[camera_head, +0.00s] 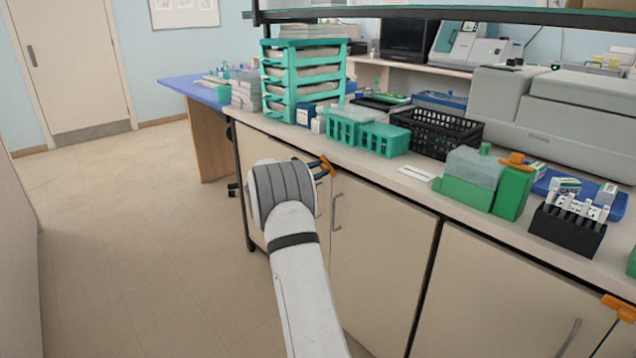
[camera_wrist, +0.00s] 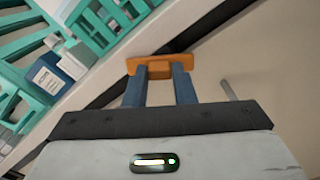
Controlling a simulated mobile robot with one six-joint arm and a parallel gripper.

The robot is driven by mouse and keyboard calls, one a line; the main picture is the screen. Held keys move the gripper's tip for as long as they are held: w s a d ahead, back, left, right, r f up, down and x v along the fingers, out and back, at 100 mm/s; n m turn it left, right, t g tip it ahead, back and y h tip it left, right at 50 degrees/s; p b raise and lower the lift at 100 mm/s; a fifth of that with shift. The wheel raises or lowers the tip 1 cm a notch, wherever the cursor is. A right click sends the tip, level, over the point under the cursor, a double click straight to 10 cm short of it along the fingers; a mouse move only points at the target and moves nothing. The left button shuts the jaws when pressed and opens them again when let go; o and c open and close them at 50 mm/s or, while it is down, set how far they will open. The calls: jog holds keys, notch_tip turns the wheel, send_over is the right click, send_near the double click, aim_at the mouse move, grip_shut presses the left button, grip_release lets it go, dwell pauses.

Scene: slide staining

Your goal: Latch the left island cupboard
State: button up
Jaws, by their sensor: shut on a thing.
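The left island cupboard (camera_head: 372,255) has two beige doors, both looking closed, with vertical metal handles (camera_head: 336,212) near their meeting edges. An orange latch (camera_head: 327,166) sits at the top of these doors, just under the counter edge. My gripper (camera_head: 318,170) is at this latch. In the wrist view the two blue fingers of my gripper (camera_wrist: 160,82) are shut on the orange latch (camera_wrist: 162,65), which lies crosswise at their tips. The latch's mount behind it is partly hidden.
The counter (camera_head: 400,180) above holds a teal drawer rack (camera_head: 303,80), teal baskets (camera_head: 385,139), a black crate (camera_head: 437,130) and a black slide holder (camera_head: 567,230). Another orange latch (camera_head: 619,308) is at lower right. Open floor (camera_head: 140,240) lies at left.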

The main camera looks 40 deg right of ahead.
jog(key=shift+f+m+b, duration=0.2)
jog(key=shift+m+b, duration=5.4)
jog(key=shift+b, duration=1.5)
jog(key=shift+r, duration=0.1)
jog(key=o, duration=1)
jog(key=shift+r, duration=0.1)
